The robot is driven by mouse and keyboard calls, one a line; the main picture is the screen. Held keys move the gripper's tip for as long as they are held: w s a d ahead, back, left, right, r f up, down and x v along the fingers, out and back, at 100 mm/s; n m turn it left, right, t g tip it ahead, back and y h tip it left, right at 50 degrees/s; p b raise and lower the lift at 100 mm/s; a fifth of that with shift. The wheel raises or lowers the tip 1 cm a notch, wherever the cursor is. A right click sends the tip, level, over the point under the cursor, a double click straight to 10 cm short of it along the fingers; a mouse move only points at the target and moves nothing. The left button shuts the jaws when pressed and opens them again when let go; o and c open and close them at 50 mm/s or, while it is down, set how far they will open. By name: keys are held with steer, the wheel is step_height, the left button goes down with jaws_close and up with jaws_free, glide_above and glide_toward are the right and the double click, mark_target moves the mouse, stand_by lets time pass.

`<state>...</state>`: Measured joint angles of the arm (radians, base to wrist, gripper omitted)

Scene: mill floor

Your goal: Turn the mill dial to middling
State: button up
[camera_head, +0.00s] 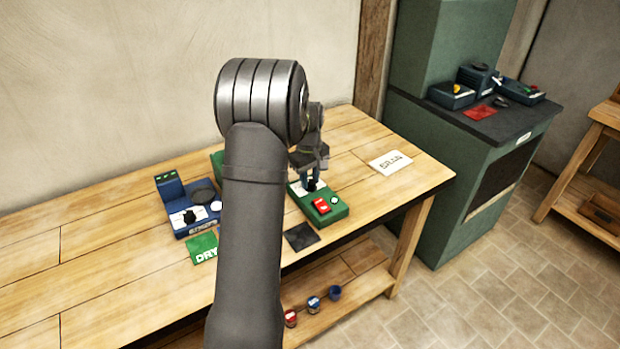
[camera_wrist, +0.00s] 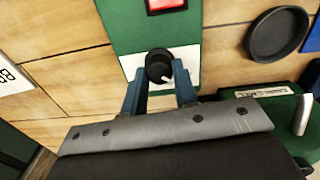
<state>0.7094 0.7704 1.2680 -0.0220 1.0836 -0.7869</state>
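A green control box (camera_head: 340,212) stands on the wooden table, with a red switch (camera_head: 321,205) on top. Its black dial (camera_head: 312,186) sits on a white plate at the back end of the box; the plate's lettering is not readable. In the wrist view the dial (camera_wrist: 158,62) has a white pointer mark facing the lower right of the picture. My gripper (camera_head: 310,178) is down over the dial. In the wrist view my gripper (camera_wrist: 159,72) is open, its two blue fingertips on either side of the knob, with a small gap showing.
A blue device (camera_head: 180,222) with a dark pan and its own knob stands left. A green DRY card (camera_head: 202,249), a dark square (camera_head: 299,237) and a white card (camera_head: 390,163) lie on the table. Small pots (camera_head: 313,304) stand on the lower shelf. A green cabinet (camera_head: 455,170) stands right.

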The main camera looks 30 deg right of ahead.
steer(key=shift+m, duration=0.3)
steer(key=m, duration=0.4)
steer(key=shift+m, duration=0.3)
steer(key=shift+d+m, duration=0.1)
steer(key=shift+m, duration=2.2)
steer(key=o, duration=1)
